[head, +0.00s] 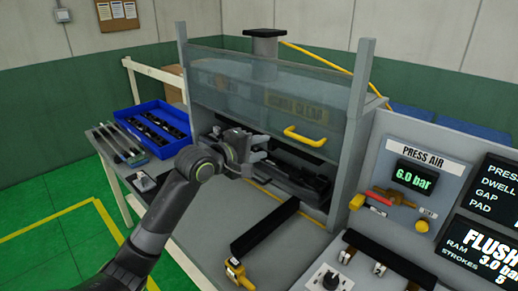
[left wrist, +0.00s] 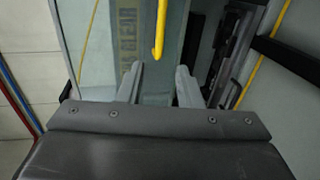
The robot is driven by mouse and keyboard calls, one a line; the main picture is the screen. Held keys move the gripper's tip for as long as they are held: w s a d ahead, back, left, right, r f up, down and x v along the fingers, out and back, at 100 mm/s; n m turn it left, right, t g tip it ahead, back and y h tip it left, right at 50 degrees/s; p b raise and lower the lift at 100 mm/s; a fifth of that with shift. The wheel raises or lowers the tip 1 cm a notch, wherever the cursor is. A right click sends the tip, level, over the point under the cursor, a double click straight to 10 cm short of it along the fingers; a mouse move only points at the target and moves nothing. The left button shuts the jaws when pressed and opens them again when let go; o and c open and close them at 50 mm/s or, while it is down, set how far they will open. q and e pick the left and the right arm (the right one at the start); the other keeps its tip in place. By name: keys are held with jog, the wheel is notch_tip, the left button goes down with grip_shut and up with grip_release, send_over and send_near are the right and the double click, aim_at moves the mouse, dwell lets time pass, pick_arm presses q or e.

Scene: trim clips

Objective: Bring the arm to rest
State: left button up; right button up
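My left arm (head: 165,215) reaches in from the lower left in the head view. Its gripper (head: 262,152) is in front of the press opening, below and left of the yellow handle (head: 305,137). In the left wrist view, the two fingers of this gripper (left wrist: 158,78) stand apart with nothing held between them. The yellow handle (left wrist: 159,35) shows beyond the fingertips and looks clear of them. The handle is fixed to the clear guard (head: 250,95), whose lower edge leaves an opening over a dark fixture (head: 300,178). My right gripper is not in view.
A blue tray (head: 140,117) with dark parts and a rack of strips (head: 118,143) stand left of the press. A black bar (head: 265,228) with a yellow clamp lies on the bench in front. The press air panel (head: 412,180) and grey posts flank the opening.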

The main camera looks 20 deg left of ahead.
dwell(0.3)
pick_arm(q)
jog(key=s+a+f+m+g+y, duration=0.1)
jog(key=s+f+m+g+y, duration=0.2)
jog(key=s+f, duration=0.7)
jog(key=s+f+m+g+y, duration=0.15)
jog(key=s+f+m, duration=0.25)
jog(key=s+f, duration=0.65)
jog(key=s+a+f+m+g+y, duration=0.1)
jog(key=s+f+m+g, duration=0.3)
jog(key=s, duration=0.6)
jog(key=s+a+f+m+g+y, duration=0.25)
jog(key=s+f, duration=0.35)
jog(key=s, duration=0.5)
notch_tip(320, 180, down, 29)
jog(key=g+h+b, duration=0.1)
jog(key=b, duration=0.2)
jog(key=s+f+g+b, duration=0.1)
jog(key=s+f+b, duration=0.1)
jog(key=s+f, duration=1.2)
notch_tip(320, 180, down, 3)
jog(key=shift+s+d+r+h, duration=0.1)
jog(key=shift+s+d+h, duration=0.1)
jog(key=shift+d+h, duration=0.1)
